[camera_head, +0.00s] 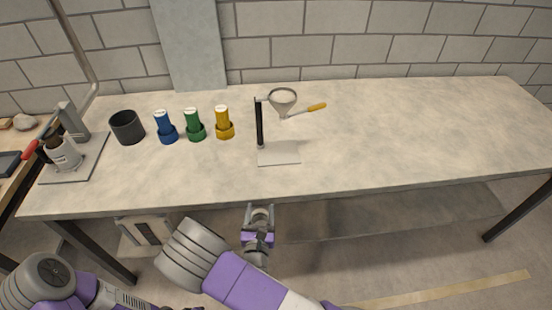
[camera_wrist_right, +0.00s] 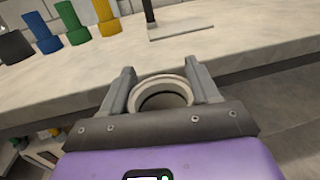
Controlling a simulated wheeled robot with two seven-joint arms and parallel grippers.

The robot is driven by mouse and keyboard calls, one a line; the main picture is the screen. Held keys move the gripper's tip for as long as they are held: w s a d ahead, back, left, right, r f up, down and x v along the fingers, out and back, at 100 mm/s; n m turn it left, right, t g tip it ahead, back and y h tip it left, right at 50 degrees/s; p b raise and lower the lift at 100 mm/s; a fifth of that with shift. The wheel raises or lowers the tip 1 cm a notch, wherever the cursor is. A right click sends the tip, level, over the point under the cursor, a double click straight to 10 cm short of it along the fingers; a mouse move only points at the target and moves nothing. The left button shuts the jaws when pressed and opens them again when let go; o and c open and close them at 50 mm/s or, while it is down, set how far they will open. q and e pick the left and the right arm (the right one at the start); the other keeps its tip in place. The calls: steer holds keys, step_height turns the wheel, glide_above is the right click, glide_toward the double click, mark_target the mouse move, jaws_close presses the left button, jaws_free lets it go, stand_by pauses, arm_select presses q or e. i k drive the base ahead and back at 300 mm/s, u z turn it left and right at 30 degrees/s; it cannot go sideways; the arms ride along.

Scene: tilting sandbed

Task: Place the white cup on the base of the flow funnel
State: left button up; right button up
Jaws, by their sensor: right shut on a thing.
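My right gripper (camera_head: 259,212) is in front of the table's front edge, below and slightly left of the funnel stand. In the right wrist view the gripper (camera_wrist_right: 162,80) is shut on the white cup (camera_wrist_right: 161,79), whose round rim shows between the fingers with a dark inside. The flow funnel (camera_head: 282,97) is held on a black post, with a yellow handle to its right. Its flat pale base (camera_head: 279,154) lies on the table near the front edge and is bare. The base also shows at the top of the wrist view (camera_wrist_right: 182,29). My left gripper is not visible.
Blue (camera_head: 166,128), green (camera_head: 194,125) and yellow (camera_head: 224,122) bottles stand left of the funnel. A black cup (camera_head: 127,127) and a press-like device (camera_head: 66,150) stand further left. The table (camera_head: 400,135) is clear on the right.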

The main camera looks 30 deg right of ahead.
mark_target(282, 151)
steer(key=u, duration=0.5)
steer(key=k, duration=1.2)
steer(key=z, duration=0.3)
steer(key=i, duration=0.7)
steer(key=z, duration=0.7)
